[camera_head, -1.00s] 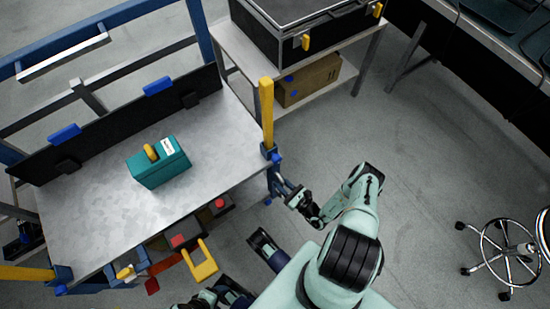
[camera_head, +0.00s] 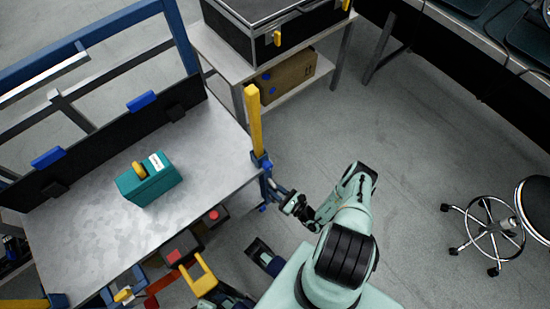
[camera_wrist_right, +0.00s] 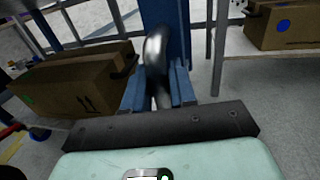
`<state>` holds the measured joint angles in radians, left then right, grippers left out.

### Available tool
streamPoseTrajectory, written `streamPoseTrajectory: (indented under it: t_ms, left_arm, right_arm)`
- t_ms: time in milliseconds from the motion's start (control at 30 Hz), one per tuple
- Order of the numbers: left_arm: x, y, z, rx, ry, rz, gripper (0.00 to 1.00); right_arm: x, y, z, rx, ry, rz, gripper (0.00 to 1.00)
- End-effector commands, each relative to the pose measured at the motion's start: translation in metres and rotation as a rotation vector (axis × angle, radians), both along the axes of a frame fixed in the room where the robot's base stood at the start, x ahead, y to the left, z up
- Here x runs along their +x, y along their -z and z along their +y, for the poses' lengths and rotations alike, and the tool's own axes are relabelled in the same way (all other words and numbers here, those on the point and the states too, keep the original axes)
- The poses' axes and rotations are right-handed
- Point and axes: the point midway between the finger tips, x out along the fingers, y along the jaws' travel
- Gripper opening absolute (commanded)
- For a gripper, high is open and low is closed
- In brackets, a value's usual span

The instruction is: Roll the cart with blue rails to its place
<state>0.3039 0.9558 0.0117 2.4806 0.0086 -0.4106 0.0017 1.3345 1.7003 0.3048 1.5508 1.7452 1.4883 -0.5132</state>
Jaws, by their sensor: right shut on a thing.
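The cart with blue rails has a grey metal top (camera_head: 80,235), a blue frame (camera_head: 120,22) and yellow posts (camera_head: 254,120) at its corners. It fills the left of the head view. A teal case (camera_head: 148,180) with a yellow handle stands on its top. My right gripper (camera_head: 287,203) is at the cart's right front corner, below the yellow post, and is shut on a part there. In the right wrist view a curved metal handle (camera_wrist_right: 157,48) stands between the blue fingers, in front of a blue post (camera_wrist_right: 177,30). My left gripper does not show clearly.
A shelf table (camera_head: 226,68) with a black case (camera_head: 270,35) on top and a cardboard box (camera_head: 287,78) below stands close behind the cart's right corner. A wheeled stool (camera_head: 488,222) is at right. Bare floor (camera_head: 420,150) lies between.

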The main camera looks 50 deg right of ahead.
Motion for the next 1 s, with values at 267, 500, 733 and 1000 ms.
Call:
streamPoseTrajectory:
  t_ms: [267, 500, 733, 1000]
  left_arm:
    - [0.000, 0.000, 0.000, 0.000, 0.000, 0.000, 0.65]
    - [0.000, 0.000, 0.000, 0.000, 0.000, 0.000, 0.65]
    - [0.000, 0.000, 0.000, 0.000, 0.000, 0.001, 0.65]
    - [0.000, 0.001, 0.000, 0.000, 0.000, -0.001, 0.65]
  right_arm:
    - [0.000, 0.001, 0.000, 0.000, -0.001, 0.003, 0.44]
    - [-0.008, 0.001, 0.000, 0.000, 0.000, 0.004, 0.44]
    - [-0.052, 0.001, 0.001, 0.001, 0.003, 0.006, 0.44]
    - [-0.109, 0.001, 0.004, 0.001, 0.002, 0.006, 0.44]
